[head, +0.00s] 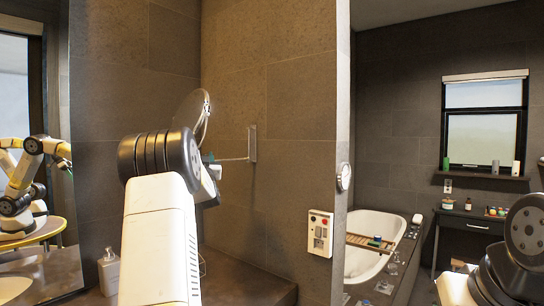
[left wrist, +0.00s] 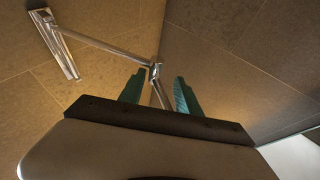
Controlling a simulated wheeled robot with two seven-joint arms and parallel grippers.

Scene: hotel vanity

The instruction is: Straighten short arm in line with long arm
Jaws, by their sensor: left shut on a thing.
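A wall plate (head: 252,143) carries a thin chrome long arm (head: 232,159) that reaches left to my left gripper (head: 209,158). A round mirror (head: 190,108) shows above the gripper, partly hidden by my arm. In the left wrist view, the plate (left wrist: 54,45) is at upper left and the long arm (left wrist: 105,47) runs to a hinge joint (left wrist: 155,72). The short arm (left wrist: 158,96) bends down from the joint at an angle to the long arm. It lies between the teal fingers of my left gripper (left wrist: 159,92), which is shut on it. Its lower end is hidden.
A tiled corner wall (head: 290,110) stands close behind the mirror arm. A dark counter (head: 245,285) lies below, with a soap bottle (head: 109,270) at its left. A bathtub (head: 375,245) is at right, beyond the wall's edge. My right arm shows at far right.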

